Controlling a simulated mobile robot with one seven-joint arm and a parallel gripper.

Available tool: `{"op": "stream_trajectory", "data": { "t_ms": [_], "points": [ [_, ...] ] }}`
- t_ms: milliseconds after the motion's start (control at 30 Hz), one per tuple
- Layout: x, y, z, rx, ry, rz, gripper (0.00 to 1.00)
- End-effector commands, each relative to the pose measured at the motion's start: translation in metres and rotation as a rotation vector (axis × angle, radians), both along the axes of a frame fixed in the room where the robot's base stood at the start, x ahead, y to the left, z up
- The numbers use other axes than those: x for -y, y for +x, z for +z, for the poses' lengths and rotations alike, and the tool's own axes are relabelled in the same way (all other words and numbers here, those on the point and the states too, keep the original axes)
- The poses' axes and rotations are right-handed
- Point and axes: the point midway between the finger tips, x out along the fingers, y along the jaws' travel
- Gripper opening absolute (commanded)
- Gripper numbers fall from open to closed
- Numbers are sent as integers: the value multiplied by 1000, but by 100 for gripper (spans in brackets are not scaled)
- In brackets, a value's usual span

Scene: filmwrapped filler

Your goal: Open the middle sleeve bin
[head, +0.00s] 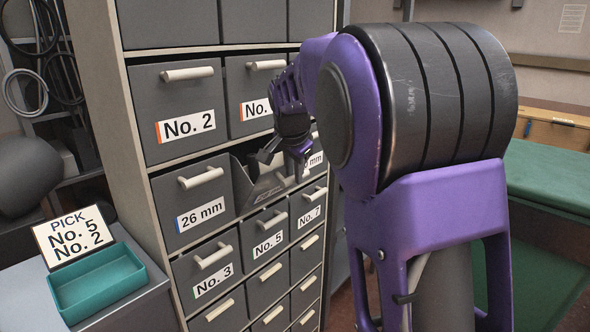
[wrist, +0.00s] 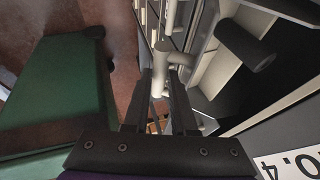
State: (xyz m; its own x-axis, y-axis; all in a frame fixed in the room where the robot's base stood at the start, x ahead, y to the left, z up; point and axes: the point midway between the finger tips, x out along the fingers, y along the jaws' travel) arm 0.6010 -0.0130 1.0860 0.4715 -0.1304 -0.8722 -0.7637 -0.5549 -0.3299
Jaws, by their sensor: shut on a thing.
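The middle sleeve bin (head: 262,187) is a dark grey drawer between the 26 mm bin (head: 192,202) and another bin whose label reads partly "0 mm" (head: 314,161). It stands out from the cabinet front, and part of its inside shows. My gripper (head: 291,160) is at its front in the head view and hides its label and most of its handle. In the wrist view my gripper (wrist: 168,98) is shut on the pale bar handle (wrist: 171,62), which lies between the two fingers.
The grey cabinet holds No. 2 (head: 187,126), No. 3 (head: 211,269), No. 5 (head: 267,243) and No. 7 (head: 309,216) drawers, all closed. A teal tray (head: 97,284) and a pick sign (head: 75,236) are at left. A green-topped bench (head: 545,178) stands at right.

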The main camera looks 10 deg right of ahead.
Motion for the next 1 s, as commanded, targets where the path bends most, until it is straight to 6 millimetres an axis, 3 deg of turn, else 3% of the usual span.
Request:
{"op": "stream_trajectory", "data": {
  "t_ms": [767, 800, 833, 1000],
  "points": [
    [1, 1, -8, -1, -2, -1, 0],
    [0, 1, -8, 0, -2, -1, 28],
    [0, 1, -8, 0, -2, -1, 34],
    [0, 1, -7, 1, -1, 0, 37]
  ]
}}
